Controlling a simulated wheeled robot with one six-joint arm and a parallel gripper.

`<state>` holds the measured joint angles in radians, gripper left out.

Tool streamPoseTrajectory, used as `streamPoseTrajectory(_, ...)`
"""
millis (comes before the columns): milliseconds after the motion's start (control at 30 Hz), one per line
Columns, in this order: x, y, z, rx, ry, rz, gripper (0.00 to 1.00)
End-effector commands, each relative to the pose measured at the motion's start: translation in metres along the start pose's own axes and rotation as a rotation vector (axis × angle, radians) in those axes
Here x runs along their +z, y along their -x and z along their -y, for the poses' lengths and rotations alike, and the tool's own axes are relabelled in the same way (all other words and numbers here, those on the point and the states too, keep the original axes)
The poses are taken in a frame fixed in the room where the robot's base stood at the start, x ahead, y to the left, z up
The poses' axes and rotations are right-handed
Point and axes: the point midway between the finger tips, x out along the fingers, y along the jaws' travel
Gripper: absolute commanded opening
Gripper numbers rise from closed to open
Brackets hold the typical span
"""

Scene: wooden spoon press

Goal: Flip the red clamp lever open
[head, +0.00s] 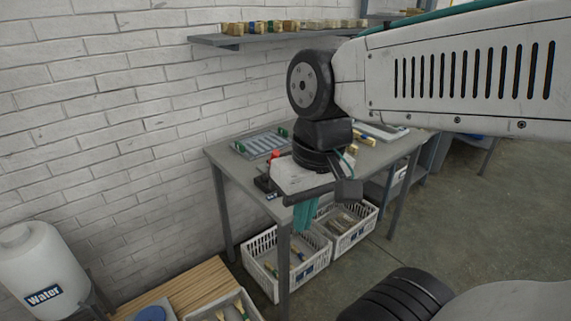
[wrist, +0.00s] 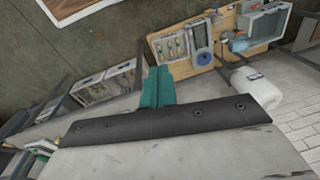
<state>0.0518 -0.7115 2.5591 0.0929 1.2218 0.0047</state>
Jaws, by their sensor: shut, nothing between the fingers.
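The red clamp lever (head: 275,155) is small and partly visible on the grey workbench (head: 228,160) in the head view, just left of my arm's wrist. Its exact angle is too small to tell. A black part (head: 264,184) sits below it near the bench's left side. My gripper (head: 304,226) has teal fingers that point down in front of the bench's front edge, apart from the lever. In the wrist view its fingers (wrist: 155,88) are together and empty. The lever does not show in the wrist view. My wrist hides the middle of the bench.
A slotted tray (head: 262,144) lies at the bench's back left. White crates (head: 262,263) stand under the bench. A shelf (head: 220,40) with small blocks hangs on the brick wall. A water container (head: 40,265) stands at lower left. Floor at right is clear.

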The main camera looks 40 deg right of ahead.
Motion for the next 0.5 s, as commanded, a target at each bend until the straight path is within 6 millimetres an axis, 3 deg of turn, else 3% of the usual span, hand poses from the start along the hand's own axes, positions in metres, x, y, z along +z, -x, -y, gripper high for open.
streamPoseTrajectory(167,-0.032,-0.028,0.023,-0.298,-0.377,0.135,0.0)
streamPoseTrajectory(267,-0.068,-0.041,0.027,-0.516,-0.679,0.195,0.0)
streamPoseTrajectory(367,-0.112,-0.051,0.014,-0.732,-0.999,0.226,0.0)
streamPoseTrajectory(500,-0.173,-0.068,-0.041,-1.024,-1.467,0.224,0.0)
